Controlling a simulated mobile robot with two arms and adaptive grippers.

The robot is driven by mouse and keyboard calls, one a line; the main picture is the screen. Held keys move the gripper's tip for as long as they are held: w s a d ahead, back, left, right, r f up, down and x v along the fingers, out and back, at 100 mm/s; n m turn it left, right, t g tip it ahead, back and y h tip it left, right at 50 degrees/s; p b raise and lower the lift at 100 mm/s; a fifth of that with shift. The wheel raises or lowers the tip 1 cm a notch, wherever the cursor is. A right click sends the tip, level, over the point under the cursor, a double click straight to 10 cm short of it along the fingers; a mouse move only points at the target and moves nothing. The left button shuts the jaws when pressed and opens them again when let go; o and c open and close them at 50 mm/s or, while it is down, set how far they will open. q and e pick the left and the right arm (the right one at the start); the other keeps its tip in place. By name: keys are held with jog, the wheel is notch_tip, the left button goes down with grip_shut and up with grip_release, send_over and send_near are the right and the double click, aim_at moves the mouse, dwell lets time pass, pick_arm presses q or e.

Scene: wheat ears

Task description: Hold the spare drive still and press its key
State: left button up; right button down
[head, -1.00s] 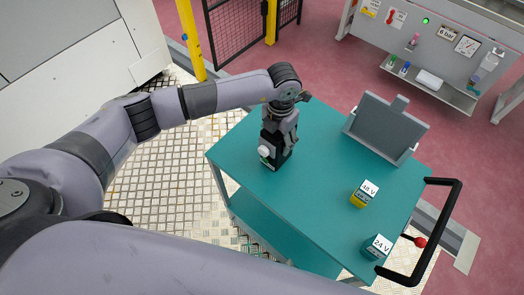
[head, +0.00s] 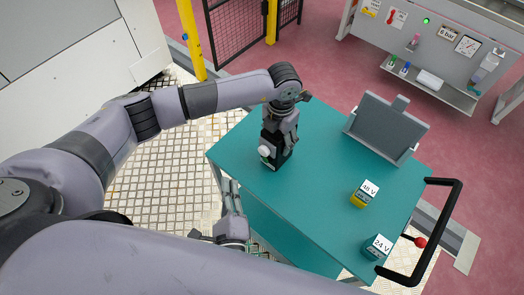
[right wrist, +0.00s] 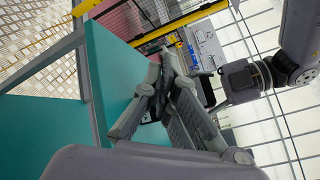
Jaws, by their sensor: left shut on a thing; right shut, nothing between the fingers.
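The spare drive (head: 283,161) is a dark upright block standing on the teal table near its left edge. A white round knob (head: 264,151), which looks like its key, is on its left side. My left gripper (head: 279,143) comes down from above and is shut on the drive, hiding its upper part. My right gripper (head: 230,191) is shut and empty, pointing up beside the table's left edge, apart from the drive and nearer the camera. Its closed fingers (right wrist: 163,80) fill the middle of the right wrist view, where I cannot make out the drive clearly.
The teal table (head: 320,190) carries a yellow 48 V block (head: 360,199), a teal 24 V block (head: 376,247) and a grey tilted panel (head: 387,128). A black handle (head: 448,225) runs along its right end. The table's middle is clear.

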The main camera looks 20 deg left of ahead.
aim_at(264, 151)
pick_arm(q)
jog(key=shift+s+f, duration=0.1)
jog(key=shift+f, duration=0.05)
pick_arm(e)
jog(key=shift+a+r+m, duration=0.1)
jog(key=shift+r+m, duration=0.2)
jog(key=shift+r, duration=0.15)
jog(key=shift+w, duration=0.1)
jog(key=w+d, duration=0.3)
jog(key=w, duration=0.5)
jog(key=shift+d, duration=0.2)
dwell(1.1)
pick_arm(q)
jog(key=shift+f, duration=0.1)
pick_arm(e)
jog(key=shift+w+d, duration=0.15)
jog(key=shift+w, duration=0.2)
pick_arm(q)
jog(key=shift+s, duration=0.1)
pick_arm(e)
jog(key=shift+w+d, duration=0.25)
jog(key=shift+w, duration=0.3)
dwell(0.7)
jog(key=shift+s+a, duration=0.2)
jog(key=shift+s, duration=0.25)
jog(key=shift+s+a, duration=0.2)
jog(key=shift+s, duration=0.25)
